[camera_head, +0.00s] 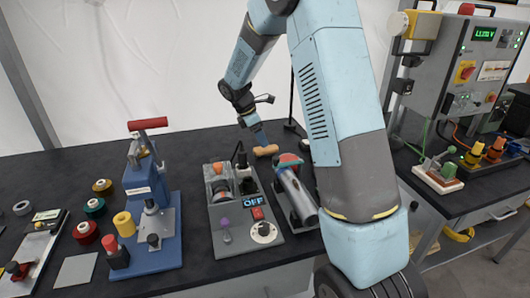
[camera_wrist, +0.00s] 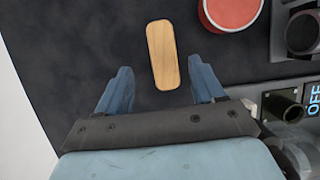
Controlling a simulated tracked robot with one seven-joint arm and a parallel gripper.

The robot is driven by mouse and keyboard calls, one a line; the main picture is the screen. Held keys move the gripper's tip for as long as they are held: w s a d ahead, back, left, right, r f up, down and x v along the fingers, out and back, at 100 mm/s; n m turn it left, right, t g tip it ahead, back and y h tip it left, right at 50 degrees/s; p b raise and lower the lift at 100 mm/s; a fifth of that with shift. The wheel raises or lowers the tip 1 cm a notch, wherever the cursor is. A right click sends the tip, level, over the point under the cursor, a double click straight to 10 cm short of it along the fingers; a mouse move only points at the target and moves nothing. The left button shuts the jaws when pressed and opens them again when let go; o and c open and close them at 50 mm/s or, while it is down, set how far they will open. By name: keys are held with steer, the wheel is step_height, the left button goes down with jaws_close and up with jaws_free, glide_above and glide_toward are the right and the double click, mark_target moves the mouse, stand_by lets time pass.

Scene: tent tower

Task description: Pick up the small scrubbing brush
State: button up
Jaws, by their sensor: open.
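The small scrubbing brush (camera_head: 266,151) shows as a tan wooden block on the dark table, behind the grey control box. In the wrist view the brush (camera_wrist: 163,55) is a long rounded wooden piece, seen from above; no bristles show. My gripper (camera_head: 259,137) is close to the brush in the head view, coming down from above. In the wrist view my gripper (camera_wrist: 159,70) is open, with one blue finger to each side of the brush's near end. The fingers look apart from it. I cannot tell the exact height gap.
A red round-topped thing (camera_wrist: 232,12) lies right of the brush in the wrist view. The grey control box (camera_head: 240,212) and a metal cylinder (camera_head: 296,196) stand in front. A blue press (camera_head: 150,195) is to the left. Bare table lies left of the brush.

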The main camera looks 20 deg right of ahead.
mark_target(266, 152)
steer(key=x, duration=0.4)
steer(key=shift+s+f, duration=0.2)
steer(key=shift+f, duration=0.25)
steer(key=c, duration=1.1)
steer(key=shift+r, duration=0.15)
steer(key=shift+c, duration=0.2)
